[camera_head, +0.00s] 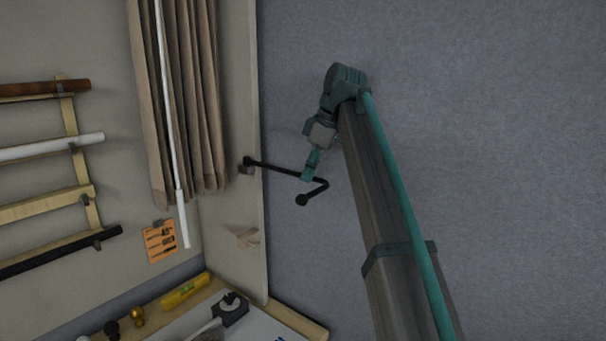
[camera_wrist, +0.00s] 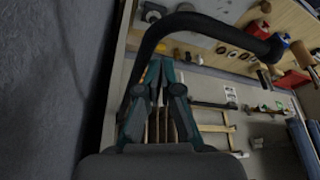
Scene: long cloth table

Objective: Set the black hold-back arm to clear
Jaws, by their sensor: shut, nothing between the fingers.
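The black hold-back arm (camera_head: 284,169) reaches out to the right from a bracket on the panel edge beside the brown curtain (camera_head: 172,100). Its free end bends back in a hook with a ball tip. In the wrist view the hold-back arm (camera_wrist: 190,21) is a thick black bent bar curving over the fingers. My gripper (camera_head: 307,177) is at the outer part of the bar, near the hook, and overlaps it in the picture. I cannot tell whether they touch. In the wrist view my gripper (camera_wrist: 161,68) has its fingers together with nothing between them.
A white wand (camera_head: 172,110) hangs in front of the curtain. An orange card (camera_head: 160,242) is on the wall below. A small wooden peg (camera_head: 247,238) sits on the panel under the bar. A rack of rods is at left, a yellow level (camera_head: 184,290) on the bench.

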